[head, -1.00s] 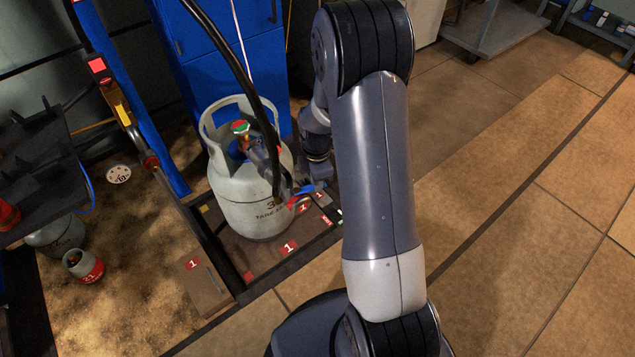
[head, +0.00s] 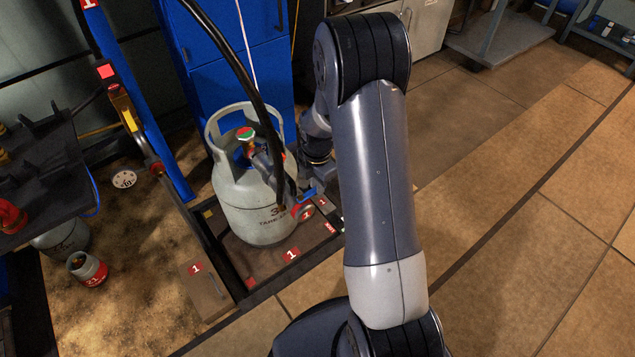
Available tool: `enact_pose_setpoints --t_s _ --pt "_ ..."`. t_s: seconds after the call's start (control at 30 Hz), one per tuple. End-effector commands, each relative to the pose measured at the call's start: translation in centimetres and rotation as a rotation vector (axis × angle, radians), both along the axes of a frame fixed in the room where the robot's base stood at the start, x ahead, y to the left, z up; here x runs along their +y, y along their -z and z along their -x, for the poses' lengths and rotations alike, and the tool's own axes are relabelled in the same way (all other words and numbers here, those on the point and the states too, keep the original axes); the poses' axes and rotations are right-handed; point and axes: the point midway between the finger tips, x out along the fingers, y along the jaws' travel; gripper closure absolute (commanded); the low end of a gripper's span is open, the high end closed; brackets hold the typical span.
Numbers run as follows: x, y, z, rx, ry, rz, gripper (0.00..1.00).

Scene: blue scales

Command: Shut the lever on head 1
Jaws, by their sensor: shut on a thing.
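A grey gas cylinder (head: 262,205) stands upright on the scale plate marked 1 (head: 303,242). A black hose (head: 252,95) comes down to a grey filling head (head: 283,183) in front of the cylinder's right side. A red round tag (head: 304,212) sits low on this head. A small blue lever (head: 308,196) shows just above the tag. My gripper (head: 314,190) is at the lever, right of the cylinder, and appears shut on it. The fingertips are small and partly hidden, so the exact grip is unclear. The cylinder's valve has a green and red top (head: 245,134).
A blue post (head: 135,85) and dark frame stand left of the scale. A blue cabinet (head: 235,65) is behind the cylinder. Small cylinders (head: 87,268) stand at the left. A cart (head: 497,40) is at the back right. The tiled floor at right is clear.

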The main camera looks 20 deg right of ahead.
Motion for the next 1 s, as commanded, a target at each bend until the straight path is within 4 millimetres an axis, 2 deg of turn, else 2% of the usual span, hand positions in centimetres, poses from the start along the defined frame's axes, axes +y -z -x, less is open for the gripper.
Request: enact_pose_setpoints --t_s 0.13,0.17,0.4,0.63,0.73,0.87,1.0 --pt "0.0 -0.1 -0.1 -0.003 -0.002 0.0 1.0" --pt "0.0 -0.1 -0.1 -0.003 -0.002 0.0 0.82" --pt "0.0 0.0 -0.1 -0.002 0.0 0.0 0.62" --pt "0.0 -0.1 0.0 -0.001 0.001 0.0 0.62" --pt "0.0 -0.6 -0.1 -0.002 0.001 0.0 0.62" --pt "0.0 -2.7 -0.1 -0.005 0.001 0.0 0.62" --pt "0.0 -5.7 -0.2 -0.007 0.0 0.001 0.62"
